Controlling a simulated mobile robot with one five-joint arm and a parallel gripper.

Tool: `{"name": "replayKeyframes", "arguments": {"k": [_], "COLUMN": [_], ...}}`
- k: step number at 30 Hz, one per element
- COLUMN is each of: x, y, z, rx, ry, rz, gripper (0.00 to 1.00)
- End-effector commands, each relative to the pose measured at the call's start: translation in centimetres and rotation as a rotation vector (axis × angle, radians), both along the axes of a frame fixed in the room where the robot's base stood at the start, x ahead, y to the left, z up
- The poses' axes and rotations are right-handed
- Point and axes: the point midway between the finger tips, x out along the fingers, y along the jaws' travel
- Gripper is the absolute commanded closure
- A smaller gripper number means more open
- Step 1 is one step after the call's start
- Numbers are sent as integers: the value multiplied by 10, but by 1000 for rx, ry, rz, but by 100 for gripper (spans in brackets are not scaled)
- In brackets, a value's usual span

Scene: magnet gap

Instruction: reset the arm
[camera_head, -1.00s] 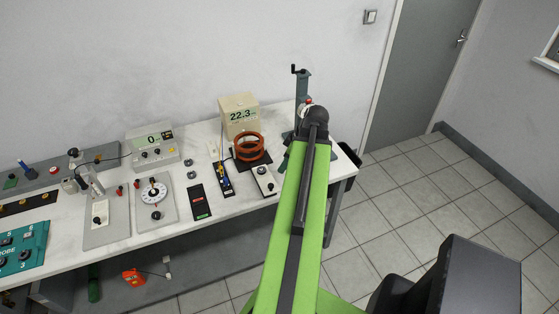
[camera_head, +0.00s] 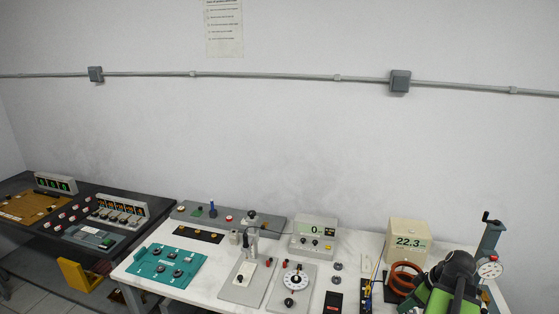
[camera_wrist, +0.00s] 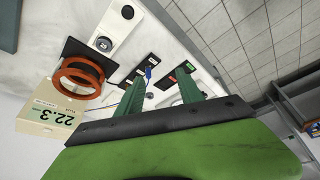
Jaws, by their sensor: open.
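My gripper (camera_wrist: 160,88) shows in the wrist view as two green fingers spread apart, with nothing held between them. The fingers point over the white bench (camera_wrist: 113,58). Beyond the fingertips lie a dark strip with a blue part (camera_wrist: 148,72) and a dark strip with red and green marks (camera_wrist: 180,76). In the head view my green arm with its dark joint is at the lower right, in front of the bench's right end. The fingers are hidden there.
A copper-coloured coil (camera_wrist: 80,78) and a beige box reading 22.3 (camera_head: 409,237) stand close to my arm. A crank stand (camera_head: 490,240) with a dial is at the right. A dark bench (camera_head: 35,188) stands at the left. Tiled floor (camera_wrist: 235,45) shows past the bench edge.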

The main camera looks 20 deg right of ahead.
Motion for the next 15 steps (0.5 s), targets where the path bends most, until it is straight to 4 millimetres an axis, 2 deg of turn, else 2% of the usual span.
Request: {"name": "replayKeyframes", "arguments": {"k": [1, 3, 5, 6, 10, 12, 15], "x": [36, 76, 105, 121, 157, 167, 172], "y": [36, 84, 128, 159, 259, 306, 362], "z": [-9, -16, -22, -27, -41, -47, -55], "rx": [-1, -8, -16, -21, -30, -36, -49], "ry": [2, 11, 24, 38, 97, 133, 184], "rz": [90, 203, 300, 353, 465, 486, 482], "gripper": [56, 56, 56, 56, 56, 56, 56]}}
